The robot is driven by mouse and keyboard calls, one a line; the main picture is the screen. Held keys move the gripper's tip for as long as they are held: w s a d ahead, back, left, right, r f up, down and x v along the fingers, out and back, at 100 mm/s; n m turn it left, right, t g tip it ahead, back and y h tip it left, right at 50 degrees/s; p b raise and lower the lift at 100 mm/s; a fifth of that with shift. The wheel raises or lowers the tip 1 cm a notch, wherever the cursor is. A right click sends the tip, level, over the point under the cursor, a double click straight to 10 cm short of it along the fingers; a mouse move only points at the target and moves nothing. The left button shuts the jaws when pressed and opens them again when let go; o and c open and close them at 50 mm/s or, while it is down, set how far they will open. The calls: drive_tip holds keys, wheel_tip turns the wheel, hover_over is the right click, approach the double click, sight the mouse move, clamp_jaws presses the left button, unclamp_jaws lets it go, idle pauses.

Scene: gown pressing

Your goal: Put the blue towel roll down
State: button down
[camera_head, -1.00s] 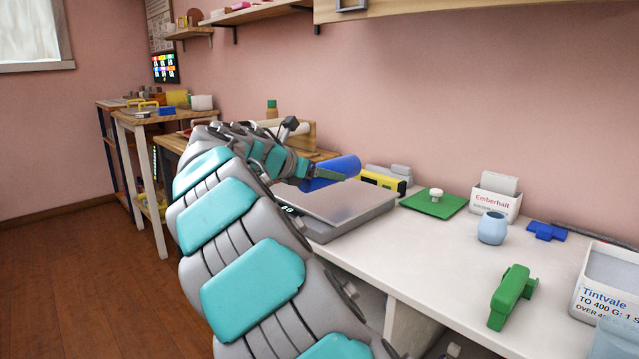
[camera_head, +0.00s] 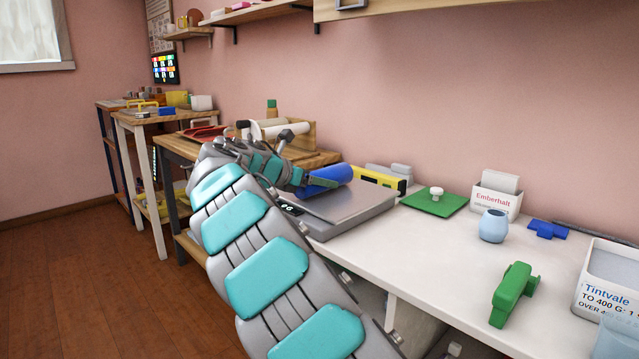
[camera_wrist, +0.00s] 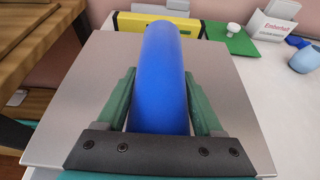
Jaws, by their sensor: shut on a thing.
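The blue towel roll (camera_head: 327,176) is at the metal-topped scale (camera_head: 340,208) on the white counter. In the wrist view the blue roll (camera_wrist: 164,80) lies lengthwise between the two green fingers of my gripper (camera_wrist: 163,100), which is shut on it. The scale's grey plate (camera_wrist: 85,80) is beneath the roll in that view. In the head view my gripper (camera_head: 310,184) is low over the plate, and my arm hides part of the scale. I cannot tell whether the roll touches the plate.
A yellow level (camera_head: 378,180) stands behind the scale. To the right are a green board (camera_head: 434,204), a white Emberhalt box (camera_head: 494,202), a light blue pot (camera_head: 493,226), a green clamp-like object (camera_head: 514,294) and a Tintvale box (camera_head: 604,290). The counter's middle is clear.

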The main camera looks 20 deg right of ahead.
drive_tip(key=shift+r, duration=0.1)
unclamp_jaws()
idle(0.6)
drive_tip(key=p+v, duration=0.1)
drive_tip(key=v, duration=1.1)
